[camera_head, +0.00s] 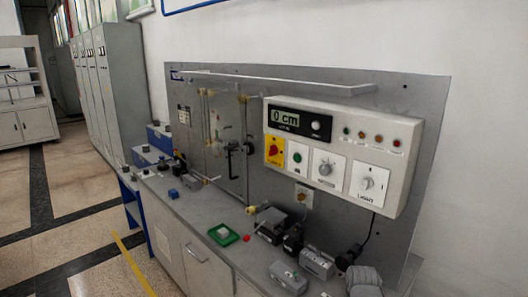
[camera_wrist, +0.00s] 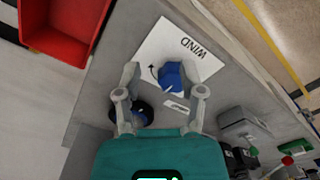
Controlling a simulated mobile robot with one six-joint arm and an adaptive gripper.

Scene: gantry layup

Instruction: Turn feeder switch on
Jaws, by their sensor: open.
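In the head view a control box (camera_head: 345,155) hangs on a grey backboard, with a yellow plate bearing a red rotary knob (camera_head: 274,150), a green button (camera_head: 297,158), a grey dial (camera_head: 325,168) and a white switch marked light (camera_head: 369,183). The other labels are too small to read, so I cannot tell which is the feeder switch. My gripper (camera_wrist: 160,74) shows only in the wrist view, open. A blue knob (camera_wrist: 172,76) on a white plate marked WIND (camera_wrist: 196,46) appears between its fingertips; contact cannot be told.
A grey bench (camera_head: 200,215) below the box carries a green tray (camera_head: 223,234), a small blue block (camera_head: 173,194) and several grey devices. A red bin (camera_wrist: 62,50) lies at the upper left of the wrist view. Open floor is left of the bench.

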